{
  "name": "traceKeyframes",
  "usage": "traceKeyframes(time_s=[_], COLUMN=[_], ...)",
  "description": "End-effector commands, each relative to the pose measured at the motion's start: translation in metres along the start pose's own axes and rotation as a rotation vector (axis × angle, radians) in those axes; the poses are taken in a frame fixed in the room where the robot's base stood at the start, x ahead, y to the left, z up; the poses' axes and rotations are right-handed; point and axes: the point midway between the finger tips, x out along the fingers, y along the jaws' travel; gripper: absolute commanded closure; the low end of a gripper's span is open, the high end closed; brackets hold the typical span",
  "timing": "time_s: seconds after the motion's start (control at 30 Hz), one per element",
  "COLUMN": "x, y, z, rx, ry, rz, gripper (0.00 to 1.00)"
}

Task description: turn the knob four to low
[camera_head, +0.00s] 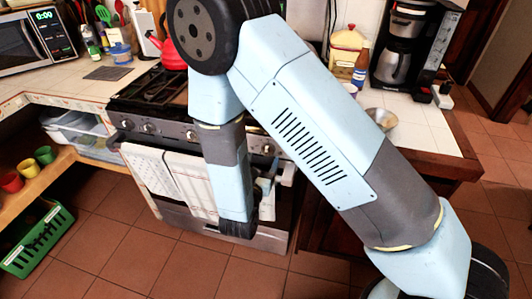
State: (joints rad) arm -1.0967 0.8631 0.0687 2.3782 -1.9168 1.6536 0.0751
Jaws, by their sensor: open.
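The stove (165,105) stands at the left centre with a row of knobs on its front panel. Two knobs show at the left, a third knob (191,137) shows just left of my arm, and a rightmost visible knob (268,149) shows right of my forearm. Part of the row is hidden behind my arm, and I cannot tell which knob is number four or read its setting. My gripper (269,174) is small in view in front of the oven door, just below the rightmost knob. It is open and appears apart from that knob.
Towels (165,180) hang on the oven door at the left of my arm. A coffee maker (402,45) and a metal bowl (381,118) stand on the right counter. A green crate (38,240) is on the floor at left.

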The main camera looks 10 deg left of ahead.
Motion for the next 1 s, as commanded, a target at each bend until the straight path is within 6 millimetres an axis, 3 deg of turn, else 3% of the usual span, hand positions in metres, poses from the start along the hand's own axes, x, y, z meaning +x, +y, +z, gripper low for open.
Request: traceKeyframes(time_s=[0.3, 0.7, 1.0], x=[0.039, 0.046, 0.046], y=[0.001, 0.001, 0.001], z=[0.0, 0.0, 0.0], rx=[0.001, 0.001, 0.001], ry=[0.0, 0.0, 0.0], rz=[0.0, 0.001, 0.001], gripper=[0.25, 0.25, 0.52])
